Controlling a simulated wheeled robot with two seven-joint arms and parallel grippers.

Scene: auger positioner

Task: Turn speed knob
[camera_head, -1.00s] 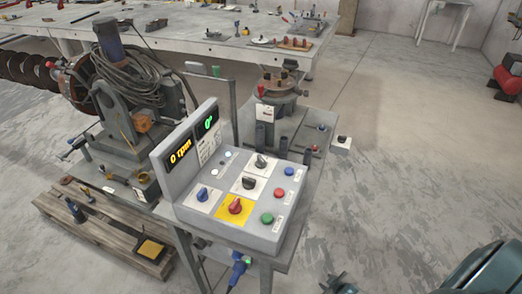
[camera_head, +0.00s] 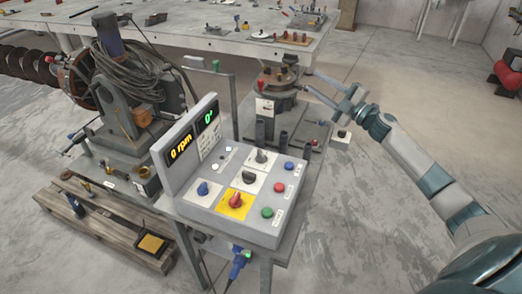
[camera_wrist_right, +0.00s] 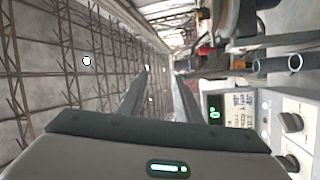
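The grey control panel (camera_head: 222,222) stands on a bench in the middle of the head view, with displays reading 0 rpm and 0°. I cannot read which one is the speed knob. My right gripper (camera_head: 308,82) is open and empty, beyond the panel to the upper right, apart from all the knobs. In the right wrist view its two fingers (camera_wrist_right: 158,85) are spread, with the panel at lower right. My left gripper is out of view.
A round clamp fixture (camera_head: 277,80) stands behind the panel, close to my right gripper's fingertips. A motor with coiled cable (camera_head: 128,75) is at left, above a wooden pallet (camera_head: 110,238). Blue, red and green buttons line the panel's right side.

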